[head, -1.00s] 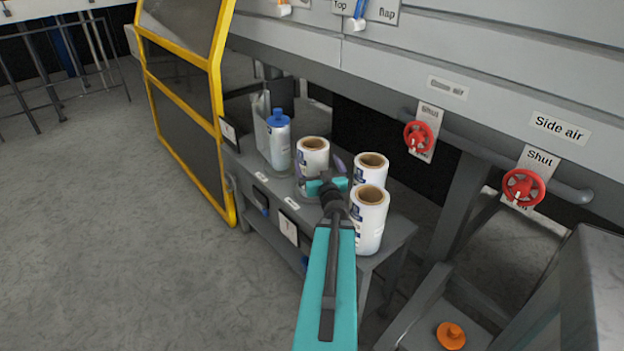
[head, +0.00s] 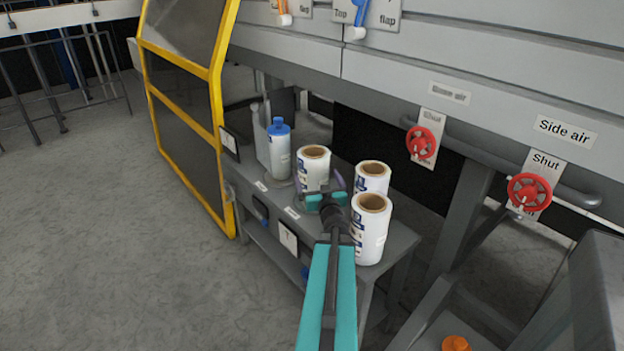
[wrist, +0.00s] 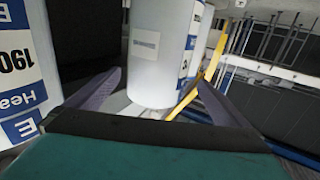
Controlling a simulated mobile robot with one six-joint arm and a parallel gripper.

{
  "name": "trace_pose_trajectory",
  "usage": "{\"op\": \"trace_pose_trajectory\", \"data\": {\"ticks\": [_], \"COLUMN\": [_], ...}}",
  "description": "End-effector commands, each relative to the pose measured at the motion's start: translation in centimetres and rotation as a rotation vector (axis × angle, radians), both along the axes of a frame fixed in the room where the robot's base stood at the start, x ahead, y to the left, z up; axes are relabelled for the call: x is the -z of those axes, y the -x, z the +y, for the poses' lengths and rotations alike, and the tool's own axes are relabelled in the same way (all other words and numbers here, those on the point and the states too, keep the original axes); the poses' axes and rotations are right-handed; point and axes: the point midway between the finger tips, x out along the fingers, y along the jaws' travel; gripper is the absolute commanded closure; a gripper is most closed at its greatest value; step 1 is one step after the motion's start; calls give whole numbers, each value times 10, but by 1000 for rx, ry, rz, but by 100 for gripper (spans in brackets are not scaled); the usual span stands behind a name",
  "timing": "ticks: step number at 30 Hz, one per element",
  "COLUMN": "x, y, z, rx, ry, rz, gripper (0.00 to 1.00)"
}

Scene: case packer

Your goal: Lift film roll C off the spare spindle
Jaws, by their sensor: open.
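Three white film rolls with brown cores stand upright on a grey side table. My gripper (head: 319,187) is open and empty in front of the back-left roll (head: 313,158). In the wrist view this roll (wrist: 155,60) stands just beyond and between the two purple fingers, with a gap to both. It rests on a pale round base, partly visible; any spindle inside is hidden. I cannot read which roll is C. The other two rolls are the back-right one (head: 373,178) and the front-right one (head: 370,230), close to my gripper's right side.
A white bottle with a blue cap (head: 279,150) stands left of the rolls on the table (head: 385,262). A yellow-framed guard (head: 185,110) is at the left. Red valve wheels (head: 529,192) are on the machine at right. Open floor lies at left.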

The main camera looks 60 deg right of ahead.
Motion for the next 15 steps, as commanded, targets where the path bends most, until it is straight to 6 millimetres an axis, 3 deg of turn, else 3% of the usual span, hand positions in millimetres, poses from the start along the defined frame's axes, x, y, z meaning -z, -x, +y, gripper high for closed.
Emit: {"op": "trace_pose_trajectory", "data": {"ticks": [15], "x": [0], "y": [-9], "z": [-11], "rx": [1], "ry": [0], "rz": [0], "gripper": [0]}}
